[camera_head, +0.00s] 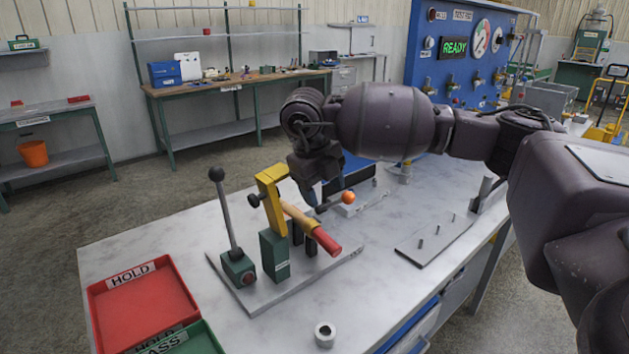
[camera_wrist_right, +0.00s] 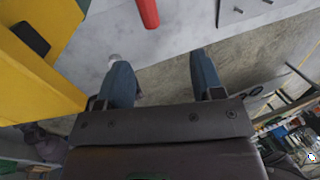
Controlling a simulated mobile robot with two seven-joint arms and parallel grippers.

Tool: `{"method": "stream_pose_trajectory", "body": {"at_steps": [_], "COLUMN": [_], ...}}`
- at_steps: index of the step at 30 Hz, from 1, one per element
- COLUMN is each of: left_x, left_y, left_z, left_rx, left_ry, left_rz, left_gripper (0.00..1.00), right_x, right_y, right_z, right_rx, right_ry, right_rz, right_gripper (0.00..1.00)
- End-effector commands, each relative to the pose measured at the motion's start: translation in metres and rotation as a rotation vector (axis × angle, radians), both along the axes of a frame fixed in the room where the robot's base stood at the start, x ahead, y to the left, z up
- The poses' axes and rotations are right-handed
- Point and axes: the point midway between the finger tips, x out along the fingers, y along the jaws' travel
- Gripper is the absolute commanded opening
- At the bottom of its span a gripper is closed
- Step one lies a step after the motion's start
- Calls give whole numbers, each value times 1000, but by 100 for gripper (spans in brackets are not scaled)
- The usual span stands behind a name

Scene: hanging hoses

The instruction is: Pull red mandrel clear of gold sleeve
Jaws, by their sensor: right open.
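The red mandrel (camera_head: 327,242) sticks out of the front end of the tan-gold sleeve (camera_head: 298,216). The sleeve lies tilted under a yellow clamp arm (camera_head: 271,186) on a green block fixture (camera_head: 274,255). My right gripper (camera_head: 312,190) is above and just behind the sleeve, with its arm coming in from the right. In the right wrist view its two blue-grey fingers stand apart with nothing between them (camera_wrist_right: 160,72). Part of the red mandrel (camera_wrist_right: 147,12) shows beyond the fingertips, apart from them. My left gripper is not in view.
A grey lever (camera_head: 226,215) stands left of the fixture. An orange ball knob (camera_head: 348,197) is close to the right gripper. A red HOLD tray (camera_head: 143,308), a green tray (camera_head: 190,340) and a metal ring (camera_head: 325,334) are in front. A plate with pegs (camera_head: 436,240) lies right.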

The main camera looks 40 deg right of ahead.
Motion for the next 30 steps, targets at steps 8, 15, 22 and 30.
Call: {"method": "stream_pose_trajectory", "body": {"at_steps": [8,15,22,30], "left_x": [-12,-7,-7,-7], "left_y": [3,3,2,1], "left_z": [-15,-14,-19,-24], "left_rx": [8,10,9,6], "left_ry": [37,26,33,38], "left_rz": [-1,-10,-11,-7], "left_gripper": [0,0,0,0], "right_x": [0,-1,0,0], "right_y": [0,0,-10,-18], "right_z": [-40,-79,-115,-142], "right_rx": [0,1,0,0], "right_ry": [6,6,6,4], "right_rz": [0,2,-1,-1], "right_gripper": [61,61,61,61]}}
